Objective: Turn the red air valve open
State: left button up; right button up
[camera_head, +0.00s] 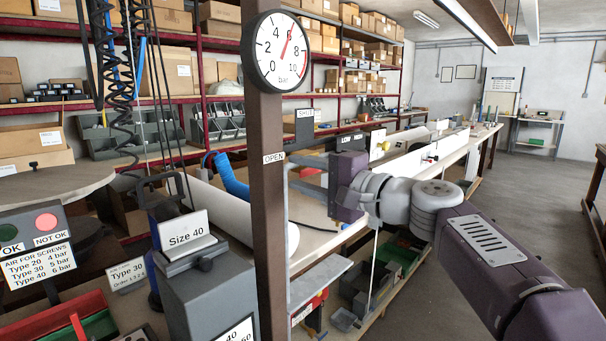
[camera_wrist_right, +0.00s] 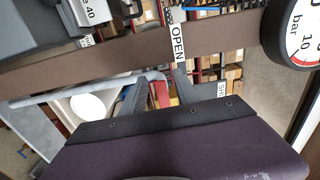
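The gauge (camera_head: 277,52) sits high on the brown post (camera_head: 267,190), its needle near 6. An OPEN label (camera_head: 273,158) is on the post and also shows in the wrist view (camera_wrist_right: 178,44). A grey pipe (camera_wrist_right: 75,92) runs along the post, its bent end by the fingers. A bright red piece (camera_wrist_right: 160,94) shows between the fingers; I cannot tell whether it is the valve handle or something behind. My right gripper (camera_head: 308,172) is just right of the post, fingers apart (camera_wrist_right: 160,82). My left gripper is out of view.
A grey box with a Size 40 sign (camera_head: 186,228) stands left of the post. An OK/NOT OK button box (camera_head: 35,228) is at far left. Coiled black cables (camera_head: 128,80) hang there. A long bench (camera_head: 445,155) and shelves lie behind. Floor at right (camera_head: 545,215) is clear.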

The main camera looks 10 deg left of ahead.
jog(key=shift+s+d, duration=0.2)
jog(key=shift+d, duration=0.25)
jog(key=b+v, duration=0.1)
jog(key=v, duration=0.7)
jog(key=shift+s, duration=0.15)
